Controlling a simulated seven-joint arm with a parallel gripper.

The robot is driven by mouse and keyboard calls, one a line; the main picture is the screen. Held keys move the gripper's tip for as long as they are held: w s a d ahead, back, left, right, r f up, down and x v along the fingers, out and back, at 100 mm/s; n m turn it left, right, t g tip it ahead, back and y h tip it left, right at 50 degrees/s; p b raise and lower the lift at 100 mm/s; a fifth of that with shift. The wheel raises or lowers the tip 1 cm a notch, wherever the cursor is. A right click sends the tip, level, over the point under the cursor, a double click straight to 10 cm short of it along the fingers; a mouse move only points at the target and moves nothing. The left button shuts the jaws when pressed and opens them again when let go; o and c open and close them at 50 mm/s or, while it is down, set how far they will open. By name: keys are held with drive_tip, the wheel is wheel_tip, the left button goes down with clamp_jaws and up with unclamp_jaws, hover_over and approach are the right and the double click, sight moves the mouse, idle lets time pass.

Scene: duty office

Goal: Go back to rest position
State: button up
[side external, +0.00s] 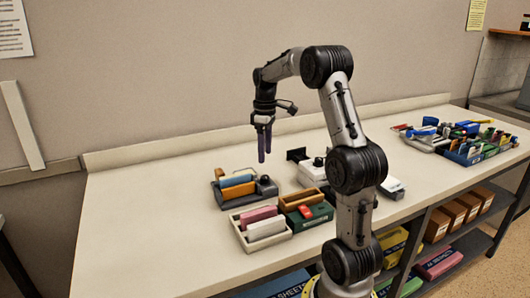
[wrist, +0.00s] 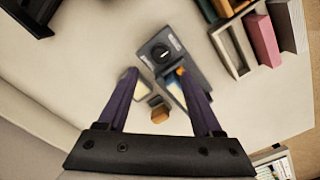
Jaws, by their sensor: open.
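My gripper (side external: 265,158) hangs pointing down above the work table (side external: 150,240), over its back middle part. Its two purple fingers are apart with nothing held between them. In the wrist view my gripper (wrist: 157,74) also shows open, with a dark grey unit with a round dial (wrist: 160,52) below and beyond the fingertips. In the side view clear space separates the fingertips from the table and from the objects below. My arm is raised and bent at the elbow.
A grey tray (side external: 248,202) holds orange and blue blocks. A beige tray (side external: 268,241) holds pink and white blocks. A green tray (side external: 313,219) stands beside it. Cluttered bins (side external: 470,157) fill the table's right end. Boxes (side external: 437,224) sit on shelves below. The table's left part is clear.

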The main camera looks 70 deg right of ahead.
drive_tip(key=shift+w+a, duration=0.2)
drive_tip(key=w+a+r+n+t+h, duration=0.1)
drive_tip(key=w+a+r+n, duration=0.2)
drive_tip(key=a+r, duration=0.5)
drive_tip(key=s+a+r+n+t, duration=0.1)
drive_tip(key=s+a+r, duration=0.1)
drive_tip(key=a, duration=0.5)
drive_tip(key=s+a+r+t, duration=0.1)
drive_tip(key=s+a, duration=0.1)
drive_tip(key=a, duration=0.5)
drive_tip(key=s+a+f+m+t+y, duration=0.1)
drive_tip(key=s+a+f+m+t, duration=0.1)
drive_tip(key=s+a+f+m, duration=0.2)
drive_tip(key=shift+s+a+f+t, duration=0.3)
drive_tip(key=shift+s+a+f, duration=1.4)
drive_tip(key=shift+s+a, duration=1.65)
